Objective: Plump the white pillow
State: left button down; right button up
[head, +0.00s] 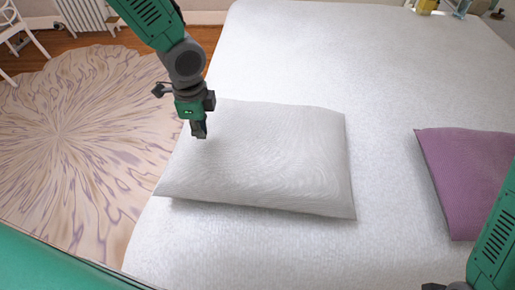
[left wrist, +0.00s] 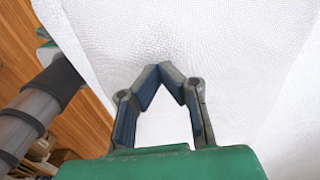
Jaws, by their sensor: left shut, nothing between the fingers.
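The white pillow (head: 270,155) lies flat on the white bed, its front edge facing me. My left gripper (head: 199,132) points down over the pillow's back left part. It is shut and empty; whether its tips touch the cloth I cannot tell. In the left wrist view the fingertips of my left gripper (left wrist: 173,70) meet in front of white cloth, and I cannot tell which of it is pillow and which is bed. My right arm enters at the lower right of the head view; only a bit of its dark end shows at the bottom edge, its fingers hidden.
The bed (head: 300,60) is wide, with free room behind the pillow and to its right. A purple pillow (head: 470,175) lies at the right. A patterned round rug (head: 80,130) covers the wooden floor at left. Small items, one a yellow object (head: 427,6), stand at the far right.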

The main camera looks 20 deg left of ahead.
aim_at(204, 145)
pick_arm(q)
jog(key=shift+a+f, duration=0.25)
jog(key=shift+f, duration=0.05)
jog(key=shift+d+f+b, duration=0.15)
jog(key=shift+f+b, duration=0.25)
jog(key=shift+f, duration=0.2)
jog(key=shift+f+b, duration=0.45)
jog(key=shift+f, duration=0.55)
jog(key=shift+r, duration=0.1)
notch_tip(204, 145, up, 4)
jog(key=p, duration=0.4)
jog(key=shift+f, duration=0.2)
jog(key=shift+f, duration=0.2)
jog(key=shift+f+b, duration=0.8)
jog(key=shift+f, duration=0.9)
jog(key=shift+r, duration=0.15)
